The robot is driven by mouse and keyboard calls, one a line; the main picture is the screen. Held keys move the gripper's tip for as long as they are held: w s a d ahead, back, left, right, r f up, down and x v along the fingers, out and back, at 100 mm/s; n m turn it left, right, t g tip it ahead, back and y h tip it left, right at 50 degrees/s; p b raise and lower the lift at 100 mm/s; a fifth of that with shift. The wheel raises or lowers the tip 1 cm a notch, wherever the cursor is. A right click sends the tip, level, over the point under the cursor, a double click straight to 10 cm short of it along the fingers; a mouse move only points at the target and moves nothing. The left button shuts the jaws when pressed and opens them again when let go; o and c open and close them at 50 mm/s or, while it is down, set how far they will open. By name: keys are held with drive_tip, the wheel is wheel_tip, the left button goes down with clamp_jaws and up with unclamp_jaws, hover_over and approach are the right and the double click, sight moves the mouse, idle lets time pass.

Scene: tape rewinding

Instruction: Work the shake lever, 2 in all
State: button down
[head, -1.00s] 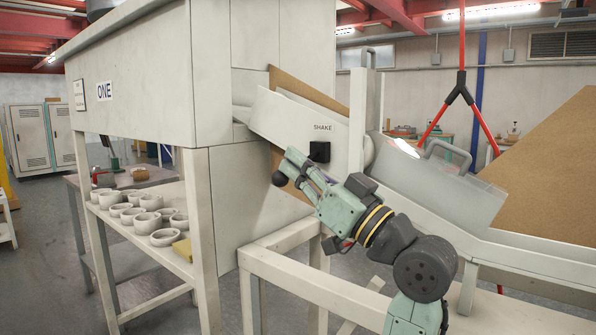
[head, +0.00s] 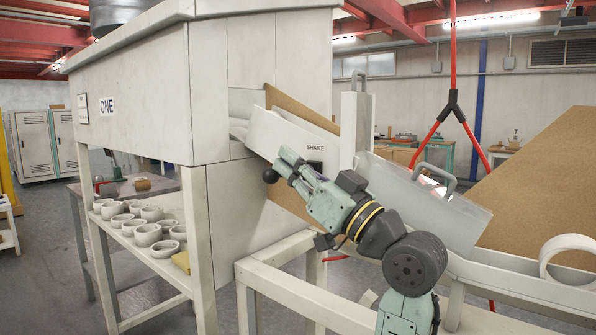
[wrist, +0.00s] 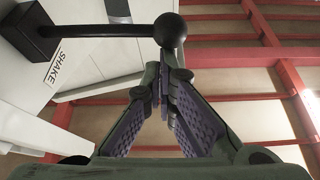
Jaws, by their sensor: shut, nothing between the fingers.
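The shake lever is a black rod with a ball knob (head: 270,175) at its end, below the SHAKE label on the sloping white chute (head: 265,132). In the wrist view the ball (wrist: 170,30) and its rod run from a black box (wrist: 35,32) at upper left. My gripper (head: 283,160) is beside the knob in the head view and partly covers the rod and box. In the wrist view my fingertips (wrist: 163,84) are together and empty, just under the ball. Whether they touch it is unclear.
A white tape roll (head: 568,260) stands on the frame at right. A clear guard with a handle (head: 425,205) is behind my arm. A shelf of white rings (head: 148,235) is at left. A white frame rail (head: 290,295) runs below my arm.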

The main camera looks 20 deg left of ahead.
drive_tip(key=b+v, duration=0.2)
drive_tip(key=v, duration=0.8)
drive_tip(key=shift+w+b, duration=0.15)
drive_tip(key=shift+b, duration=0.25)
idle(1.2)
